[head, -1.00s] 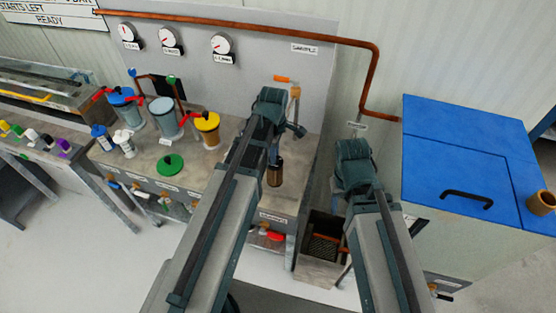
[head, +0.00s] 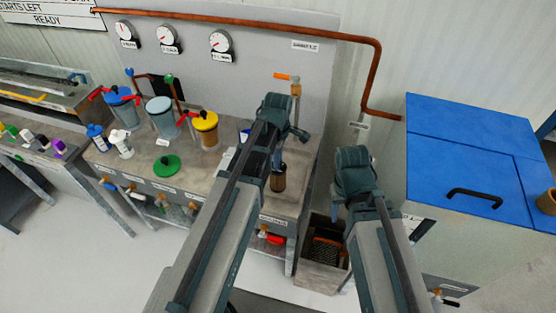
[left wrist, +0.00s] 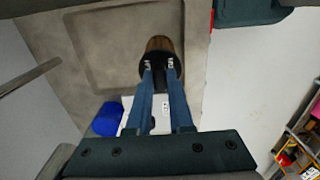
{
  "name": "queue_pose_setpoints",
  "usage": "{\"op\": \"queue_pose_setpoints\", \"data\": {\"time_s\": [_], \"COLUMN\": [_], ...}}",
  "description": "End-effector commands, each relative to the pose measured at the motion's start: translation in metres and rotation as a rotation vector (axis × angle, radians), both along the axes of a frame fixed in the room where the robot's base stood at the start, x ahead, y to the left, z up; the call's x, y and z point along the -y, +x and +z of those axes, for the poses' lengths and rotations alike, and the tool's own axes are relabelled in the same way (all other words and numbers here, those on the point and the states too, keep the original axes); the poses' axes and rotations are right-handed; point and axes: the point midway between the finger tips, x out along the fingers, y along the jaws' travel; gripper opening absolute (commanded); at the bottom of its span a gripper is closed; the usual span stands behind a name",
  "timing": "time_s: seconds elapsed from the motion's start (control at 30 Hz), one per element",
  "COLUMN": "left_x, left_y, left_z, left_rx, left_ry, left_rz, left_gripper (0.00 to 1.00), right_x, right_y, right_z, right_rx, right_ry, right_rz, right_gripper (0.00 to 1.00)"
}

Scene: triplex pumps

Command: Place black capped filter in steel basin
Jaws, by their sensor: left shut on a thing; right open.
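My left gripper (head: 278,158) is shut on the black capped filter (head: 278,182), a brown cylinder held upright over the right end of the pump bench. In the left wrist view, the fingers (left wrist: 160,68) close at its black cap, and its brown body (left wrist: 158,44) shows beyond. A shallow rectangular recess in the grey bench top, which looks like the steel basin (left wrist: 110,45), lies below and to the left of the filter there. I cannot tell the gap between them. My right gripper (head: 342,208) is to the right of the bench; its fingertips are mostly hidden by its wrist.
A tap with an orange handle (head: 295,88) stands behind the filter. A blue object (left wrist: 107,118) stands near the recess. A blue-lidded cabinet (head: 460,140) is at the right. Several filter housings stand on the left.

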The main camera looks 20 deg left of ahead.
Motion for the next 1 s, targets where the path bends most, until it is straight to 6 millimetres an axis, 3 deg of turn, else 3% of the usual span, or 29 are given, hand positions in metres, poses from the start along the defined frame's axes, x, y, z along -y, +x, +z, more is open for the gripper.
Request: {"op": "queue_pose_setpoints", "data": {"time_s": [0.03,0.17,0.2,0.67,1.0], "left_x": [0.000,0.000,0.000,0.000,0.000], "left_y": [0.000,0.000,0.000,0.000,0.000], "left_z": [-0.001,0.000,0.000,0.007,0.048], "left_rx": [0.000,0.000,0.000,0.000,0.000], "left_ry": [0.000,0.000,0.000,0.000,0.000], "left_rz": [0.000,0.000,0.000,0.000,0.000], "left_gripper": [0.25,0.48,0.49,0.49,0.49], "right_x": [0.000,0.000,0.000,0.000,0.000], "right_y": [0.000,0.000,0.000,0.000,0.000], "right_z": [-0.001,0.000,0.000,0.007,0.048], "right_rx": [0.000,0.000,0.000,0.000,0.000], "right_ry": [0.000,0.000,0.000,0.000,0.000], "right_rz": [0.000,0.000,0.000,0.000,0.001], "right_gripper": [0.50,0.50,0.50,0.50,0.50]}}
